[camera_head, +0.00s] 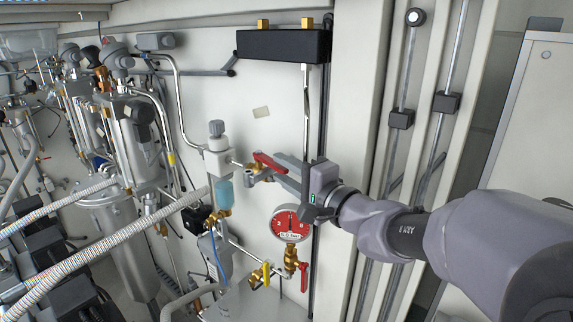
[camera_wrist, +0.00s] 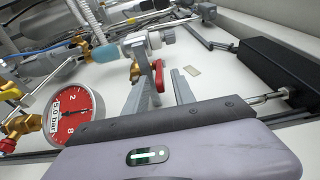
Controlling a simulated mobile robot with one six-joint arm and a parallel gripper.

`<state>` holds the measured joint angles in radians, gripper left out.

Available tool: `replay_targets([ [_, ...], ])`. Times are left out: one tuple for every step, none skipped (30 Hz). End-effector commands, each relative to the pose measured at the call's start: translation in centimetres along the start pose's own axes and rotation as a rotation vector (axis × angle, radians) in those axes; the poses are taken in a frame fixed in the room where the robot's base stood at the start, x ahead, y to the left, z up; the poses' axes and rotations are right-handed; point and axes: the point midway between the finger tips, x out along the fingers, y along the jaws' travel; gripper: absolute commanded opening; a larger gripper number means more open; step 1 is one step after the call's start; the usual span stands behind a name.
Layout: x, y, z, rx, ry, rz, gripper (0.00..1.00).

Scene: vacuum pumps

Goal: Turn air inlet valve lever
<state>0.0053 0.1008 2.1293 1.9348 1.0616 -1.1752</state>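A red valve lever (camera_head: 268,162) sits on the pipework beside the clear filter unit, on a brass fitting. It also shows in the wrist view (camera_wrist: 158,77), between the two fingers and nearer the left one. My gripper (camera_head: 281,178) is open, with its grey fingers reaching left toward this lever. In the wrist view the gripper (camera_wrist: 164,86) has a clear gap between the right finger and the lever. I cannot tell whether the left finger touches the lever. Part of the valve body is hidden behind the left finger.
A red round gauge (camera_head: 291,223) hangs just below my gripper. A second red lever (camera_head: 304,278) and a yellow lever (camera_head: 266,273) are lower down. A black block (camera_head: 284,46) is on the wall above. Metal vessels (camera_head: 128,140) and braided hoses crowd the left.

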Motion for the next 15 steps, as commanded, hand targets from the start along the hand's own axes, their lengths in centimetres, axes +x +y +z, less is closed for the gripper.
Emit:
replay_targets([
  [0.08,-0.01,0.02,0.000,0.000,0.000,0.31],
  [0.10,0.00,0.02,0.000,0.000,0.000,0.31],
  [0.10,0.01,0.02,0.000,0.000,0.000,0.31],
  [0.09,0.01,0.02,0.000,0.000,0.000,0.31],
  [0.09,0.02,0.02,0.000,0.000,0.000,0.31],
  [0.08,0.01,0.02,0.000,0.000,0.000,0.31],
  [0.07,0.01,0.02,0.000,-0.001,0.000,0.29],
  [0.07,0.01,0.02,0.000,-0.001,0.000,0.23],
  [0.07,0.01,0.02,0.000,-0.001,0.000,0.15],
  [0.06,0.01,0.02,0.000,-0.001,0.000,0.09],
  [0.06,0.01,0.02,0.000,-0.001,0.000,0.03],
  [0.06,0.01,0.02,0.000,-0.001,0.000,0.00],
  [0.06,0.00,0.01,0.000,-0.001,0.000,0.00],
  [0.05,0.00,0.01,0.000,0.000,0.000,0.00],
  [0.05,0.00,0.01,0.000,0.000,0.000,0.00],
])
